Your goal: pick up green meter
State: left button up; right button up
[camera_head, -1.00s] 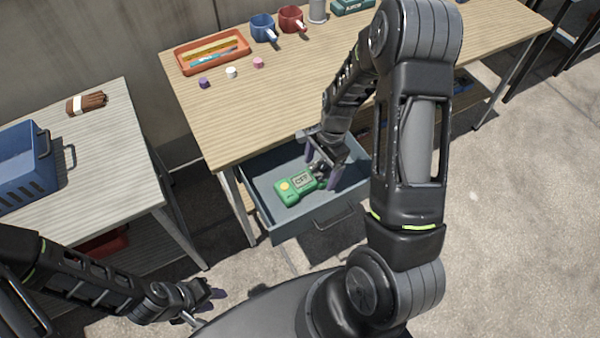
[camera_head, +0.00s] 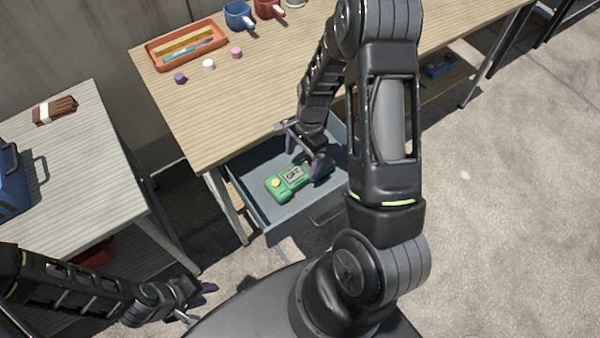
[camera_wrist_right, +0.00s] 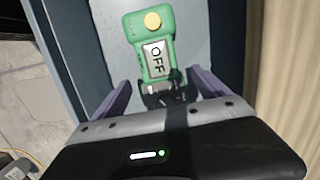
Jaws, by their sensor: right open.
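The green meter (camera_head: 289,181) lies in the open grey drawer (camera_head: 262,216) under the wooden table. It has a yellow round knob and a screen reading OFF. In the right wrist view the meter (camera_wrist_right: 150,32) lies ahead of the fingers, its black lower end between the two purple fingertips. My right gripper (camera_head: 312,163) is down in the drawer at the meter's right end; it also shows in the wrist view (camera_wrist_right: 168,92), open, with a finger on either side. My left gripper (camera_head: 200,302) is low at the left, away from the drawer; its jaws are too small to judge.
The wooden table (camera_head: 215,100) above the drawer holds an orange tray (camera_head: 187,45), a blue mug (camera_head: 238,15), a red mug (camera_head: 268,8) and small caps. A pale table (camera_head: 75,165) with a blue crate (camera_head: 12,180) stands at left. Open floor lies right.

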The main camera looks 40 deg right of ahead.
aim_at(300, 171)
jog(key=shift+f, duration=0.25)
jog(key=shift+a+f+p, duration=0.2)
jog(key=shift+f+p, duration=0.1)
jog(key=shift+f, duration=1)
jog(key=shift+a+f+p, duration=0.15)
jog(key=shift+f+p, duration=0.1)
jog(key=shift+f, duration=1.05)
grip_shut()
